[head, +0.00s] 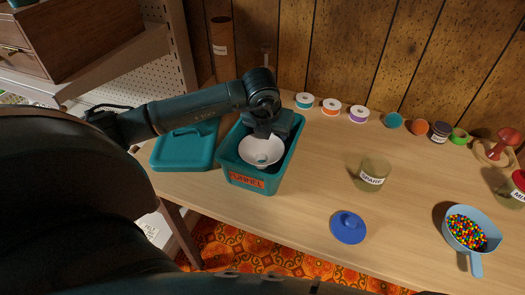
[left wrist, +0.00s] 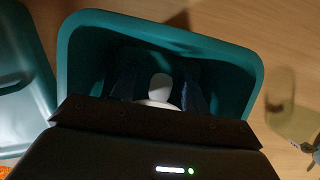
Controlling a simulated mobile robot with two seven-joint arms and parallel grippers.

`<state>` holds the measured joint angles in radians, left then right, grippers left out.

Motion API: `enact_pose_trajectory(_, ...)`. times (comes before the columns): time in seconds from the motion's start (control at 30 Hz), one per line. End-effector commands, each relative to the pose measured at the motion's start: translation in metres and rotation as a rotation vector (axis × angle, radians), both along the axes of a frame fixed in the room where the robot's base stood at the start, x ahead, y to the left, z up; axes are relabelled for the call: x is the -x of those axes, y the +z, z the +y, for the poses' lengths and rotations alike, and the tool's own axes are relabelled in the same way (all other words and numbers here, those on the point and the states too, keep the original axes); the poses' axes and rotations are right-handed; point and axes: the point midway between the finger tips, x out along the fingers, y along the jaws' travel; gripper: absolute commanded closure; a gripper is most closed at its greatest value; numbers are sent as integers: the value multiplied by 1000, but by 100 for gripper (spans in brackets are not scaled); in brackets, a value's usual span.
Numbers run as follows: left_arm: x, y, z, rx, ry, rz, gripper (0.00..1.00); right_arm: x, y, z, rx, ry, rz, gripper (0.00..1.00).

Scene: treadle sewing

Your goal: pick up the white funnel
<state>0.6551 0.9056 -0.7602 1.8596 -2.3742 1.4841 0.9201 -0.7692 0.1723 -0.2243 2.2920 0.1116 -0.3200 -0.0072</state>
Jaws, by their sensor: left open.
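The white funnel (head: 262,151) is inside a teal bin (head: 229,163) with a FUNNEL label on its front. My left gripper (head: 266,132) reaches down into the bin from above, at the funnel's far side. In the left wrist view, the open fingers (left wrist: 160,85) stand on either side of the funnel's narrow white part (left wrist: 159,88), with gaps visible. The funnel's lower part is hidden by my gripper body there. My right gripper is not in view.
A teal lid (head: 182,152) lies left of the bin. A jar labelled SPARE (head: 373,174), a blue lid (head: 348,228) and a blue scoop of coloured beads (head: 466,232) are to the right. Spools (head: 331,106) line the back. The table between is clear.

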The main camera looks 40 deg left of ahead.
Motion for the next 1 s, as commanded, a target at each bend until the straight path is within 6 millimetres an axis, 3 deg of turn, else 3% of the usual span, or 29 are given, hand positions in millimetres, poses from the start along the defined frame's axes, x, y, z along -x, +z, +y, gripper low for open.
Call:
enact_pose_trajectory(0.1,-3,-9,1,-1,-2,0,55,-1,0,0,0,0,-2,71)
enact_pose_trajectory(0.33,-4,-10,1,-1,-2,0,55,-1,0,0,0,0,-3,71)
enact_pose_trajectory(0.87,-4,-9,1,-1,-2,-1,98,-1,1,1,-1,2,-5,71)
enact_pose_trajectory(1.0,-4,-9,1,-1,-2,-1,100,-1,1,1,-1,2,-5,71)
